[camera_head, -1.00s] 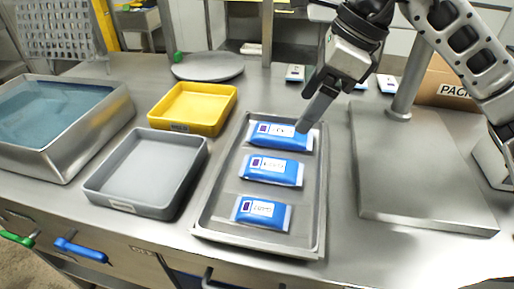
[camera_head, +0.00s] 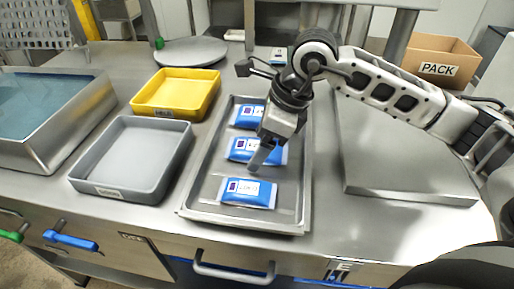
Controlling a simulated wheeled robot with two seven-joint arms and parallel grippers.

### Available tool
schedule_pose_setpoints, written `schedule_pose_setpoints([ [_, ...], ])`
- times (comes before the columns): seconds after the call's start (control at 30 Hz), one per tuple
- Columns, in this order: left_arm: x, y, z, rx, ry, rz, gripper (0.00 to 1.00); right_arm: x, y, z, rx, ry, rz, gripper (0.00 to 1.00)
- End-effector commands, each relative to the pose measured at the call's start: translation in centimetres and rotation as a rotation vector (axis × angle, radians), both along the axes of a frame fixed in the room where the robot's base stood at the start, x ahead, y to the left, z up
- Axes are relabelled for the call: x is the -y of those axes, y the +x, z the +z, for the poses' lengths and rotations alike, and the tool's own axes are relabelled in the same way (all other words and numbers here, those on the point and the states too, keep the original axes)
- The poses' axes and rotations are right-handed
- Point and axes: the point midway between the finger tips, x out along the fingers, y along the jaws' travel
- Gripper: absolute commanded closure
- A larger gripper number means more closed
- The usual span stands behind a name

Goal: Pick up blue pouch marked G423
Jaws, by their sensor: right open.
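Three blue pouches with white labels lie in a row on a metal tray (camera_head: 301,190). The far pouch (camera_head: 246,113) is partly hidden by my right arm. The middle pouch (camera_head: 240,148) is partly covered by my right gripper. The near pouch (camera_head: 247,192) is in full view. The label print is too small to read surely, so I cannot tell which is G423. My right gripper (camera_head: 254,167) points down over the tray, between the middle and near pouches. It is open and holds nothing. My left gripper is not in view.
A grey bin (camera_head: 130,190) and a yellow bin (camera_head: 150,110) stand left of the tray. A water-filled metal basin (camera_head: 75,135) is at the far left. A metal platform (camera_head: 405,185) lies to the right, with a PACK box (camera_head: 437,69) behind it.

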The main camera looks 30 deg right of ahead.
Motion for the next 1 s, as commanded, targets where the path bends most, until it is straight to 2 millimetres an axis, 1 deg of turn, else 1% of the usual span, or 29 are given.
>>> schedule_pose_setpoints([
  [0.1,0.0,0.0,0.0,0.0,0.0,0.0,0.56,-0.2,0.1,-0.6,-0.001,-0.001,0.0,0.2],
  [0.27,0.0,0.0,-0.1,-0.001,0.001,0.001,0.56,-0.2,0.1,-0.6,0.0,-0.001,0.0,0.2],
  [0.3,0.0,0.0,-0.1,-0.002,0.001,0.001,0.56,-0.2,0.1,-0.5,-0.001,-0.001,0.0,0.23],
  [0.37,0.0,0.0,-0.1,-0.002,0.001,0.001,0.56,-0.2,0.1,-0.5,0.001,-0.001,0.0,0.39],
  [0.4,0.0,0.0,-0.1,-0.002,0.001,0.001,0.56,-0.2,0.1,-0.5,0.001,-0.001,0.0,0.51],
  [0.47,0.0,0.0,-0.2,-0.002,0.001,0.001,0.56,-0.2,0.1,-0.5,0.001,-0.001,0.0,0.67],
  [0.5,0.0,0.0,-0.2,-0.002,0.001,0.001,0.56,-0.2,0.1,-0.5,0.001,-0.001,0.0,0.7],
  [0.83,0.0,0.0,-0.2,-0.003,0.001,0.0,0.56,-0.2,0.2,-0.2,0.002,0.0,-0.001,0.7],
  [1.0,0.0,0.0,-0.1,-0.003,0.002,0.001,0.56,-0.2,0.2,1.1,0.005,0.0,0.001,0.7],
])
